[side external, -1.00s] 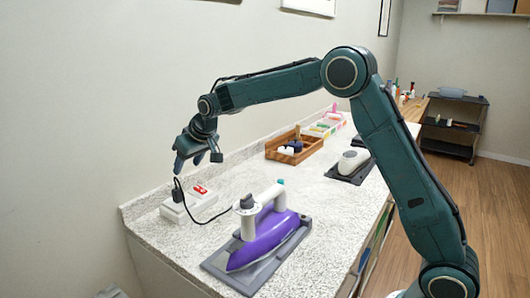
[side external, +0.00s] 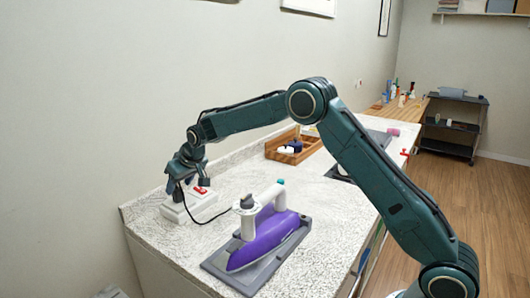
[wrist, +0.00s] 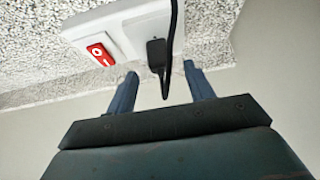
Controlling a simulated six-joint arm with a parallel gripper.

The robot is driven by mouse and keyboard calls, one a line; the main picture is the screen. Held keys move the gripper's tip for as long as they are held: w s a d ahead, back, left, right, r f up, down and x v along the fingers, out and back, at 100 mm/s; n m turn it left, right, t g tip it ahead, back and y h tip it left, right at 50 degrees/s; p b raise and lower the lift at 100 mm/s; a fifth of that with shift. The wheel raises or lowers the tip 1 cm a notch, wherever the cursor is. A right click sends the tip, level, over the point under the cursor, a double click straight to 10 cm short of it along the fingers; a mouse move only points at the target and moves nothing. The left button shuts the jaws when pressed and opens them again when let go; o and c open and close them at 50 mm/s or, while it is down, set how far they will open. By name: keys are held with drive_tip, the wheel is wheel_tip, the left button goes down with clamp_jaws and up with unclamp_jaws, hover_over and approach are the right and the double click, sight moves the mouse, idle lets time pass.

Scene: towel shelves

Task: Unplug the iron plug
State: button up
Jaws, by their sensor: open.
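The black iron plug (wrist: 157,54) sits in the white socket box (wrist: 120,28), beside a red switch (wrist: 100,53). In the side view the socket box (side external: 190,208) rests on the counter, and the plug is mostly hidden behind my gripper. My gripper (wrist: 159,72) is open. Its two blue fingers stand on either side of the plug and cord, apart from them as far as I can see. In the side view my gripper (side external: 180,187) is low over the box. The cord (side external: 212,219) runs to the purple iron (side external: 262,240) on its grey rest.
The iron's grey rest (side external: 232,279) takes up the front of the counter (side external: 150,228). A wooden tray (side external: 310,150) with small items stands farther back. The wall (side external: 80,120) is close behind the socket box.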

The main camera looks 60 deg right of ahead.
sight(177, 189)
drive_tip(key=shift+x, duration=2.1)
drive_tip(key=c, duration=1)
drive_tip(key=shift+c, duration=0.2)
drive_tip(key=shift+r, duration=0.2)
drive_tip(key=shift+r, duration=2.1)
drive_tip(key=shift+r, duration=0.2)
drive_tip(key=shift+r, duration=1.8)
